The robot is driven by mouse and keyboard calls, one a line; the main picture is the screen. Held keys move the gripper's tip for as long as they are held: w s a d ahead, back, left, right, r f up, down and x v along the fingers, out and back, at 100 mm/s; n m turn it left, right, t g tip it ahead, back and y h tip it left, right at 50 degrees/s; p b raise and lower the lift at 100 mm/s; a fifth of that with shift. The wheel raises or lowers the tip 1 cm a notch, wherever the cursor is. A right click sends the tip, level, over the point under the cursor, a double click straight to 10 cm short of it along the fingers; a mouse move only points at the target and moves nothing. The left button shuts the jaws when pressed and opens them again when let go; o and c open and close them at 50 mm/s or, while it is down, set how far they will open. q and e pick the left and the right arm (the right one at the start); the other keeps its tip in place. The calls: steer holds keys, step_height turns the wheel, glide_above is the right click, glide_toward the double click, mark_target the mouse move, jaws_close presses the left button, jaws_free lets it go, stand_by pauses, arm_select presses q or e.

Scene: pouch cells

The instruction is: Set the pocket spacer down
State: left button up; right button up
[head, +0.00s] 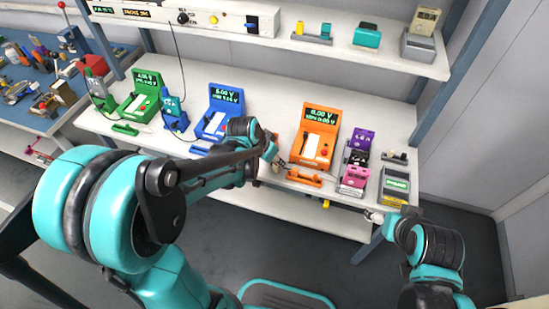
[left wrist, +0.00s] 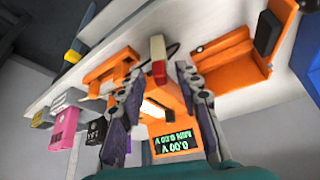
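A small pale block with a red end (left wrist: 158,60) shows between the fingertips of my left gripper (left wrist: 160,72) in the left wrist view. It may be the pocket spacer; I cannot tell for sure. The fingers stand apart with gaps on both sides of it, so they do not appear to grip it. In the head view my left gripper (head: 280,160) is at the left side of the orange tester (head: 320,122), low over the bench, its fingers mostly hidden. My right gripper (head: 373,216) is by the bench's front edge, too small to read.
An orange bracket (head: 304,178) lies in front of the orange tester. Purple (head: 361,139) and pink (head: 354,178) boxes and a grey unit (head: 395,186) stand to the right. Blue (head: 218,112) and green (head: 143,96) testers stand to the left. A shelf (head: 320,52) runs above.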

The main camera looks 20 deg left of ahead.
arm_select(q)
steer(key=shift+r, duration=0.35)
steer(key=p+v, duration=0.5)
steer(key=v, duration=0.7)
steer(key=s+r+n+t+y, duration=0.2)
steer(key=s+r+n, duration=0.1)
steer(key=s, duration=0.8)
steer(key=shift+r+n, duration=0.2)
steer(key=shift+n, duration=0.7)
